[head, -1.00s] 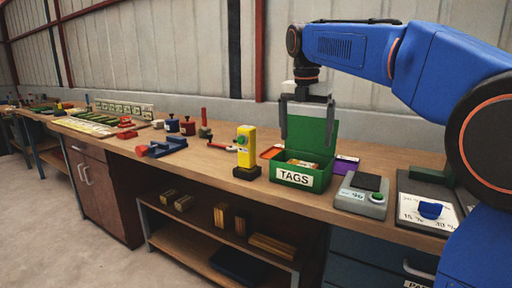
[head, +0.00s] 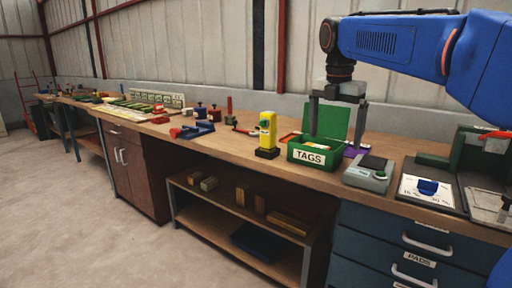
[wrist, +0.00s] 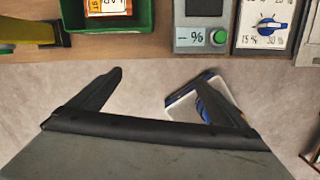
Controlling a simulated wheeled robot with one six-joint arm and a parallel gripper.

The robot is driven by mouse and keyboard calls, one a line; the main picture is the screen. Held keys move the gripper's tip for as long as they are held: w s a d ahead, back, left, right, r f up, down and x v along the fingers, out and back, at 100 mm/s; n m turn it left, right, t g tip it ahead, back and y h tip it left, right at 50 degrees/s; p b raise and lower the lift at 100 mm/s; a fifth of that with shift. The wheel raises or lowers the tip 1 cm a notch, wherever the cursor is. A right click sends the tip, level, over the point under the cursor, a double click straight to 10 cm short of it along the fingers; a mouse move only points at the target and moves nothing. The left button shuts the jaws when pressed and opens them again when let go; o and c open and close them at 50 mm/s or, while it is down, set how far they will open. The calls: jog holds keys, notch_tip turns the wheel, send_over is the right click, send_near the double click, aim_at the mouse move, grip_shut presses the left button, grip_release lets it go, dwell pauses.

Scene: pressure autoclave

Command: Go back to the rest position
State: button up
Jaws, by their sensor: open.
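My gripper (head: 336,140) is open and empty, with its two dark fingers pointing down. In the head view it overlaps the open lid of the green TAGS box (head: 314,163). In the wrist view the fingers (wrist: 162,82) are spread apart over the floor, short of the bench's front edge. The TAGS box (wrist: 148,15) and the grey device with a green button (wrist: 203,30) show on the bench beyond them. Nothing is between the fingertips.
The wooden bench (head: 225,138) also holds a yellow device (head: 267,132), a grey device (head: 370,175) and a blue-knob panel (head: 428,188). Blue drawers (head: 405,245) and an open shelf (head: 200,210) are below. The floor (head: 80,220) at left is clear.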

jog(key=s+d+f+m+t, duration=0.1)
jog(key=s+d+f+m, duration=0.2)
jog(key=s+f+m, duration=1)
jog(key=s+d+f+m+t, duration=0.2)
jog(key=s+d+f+m, duration=0.2)
jog(key=s+f+m, duration=1)
jog(key=s, duration=0.3)
jog(key=shift+s+y, duration=0.15)
jog(key=shift+y, duration=0.25)
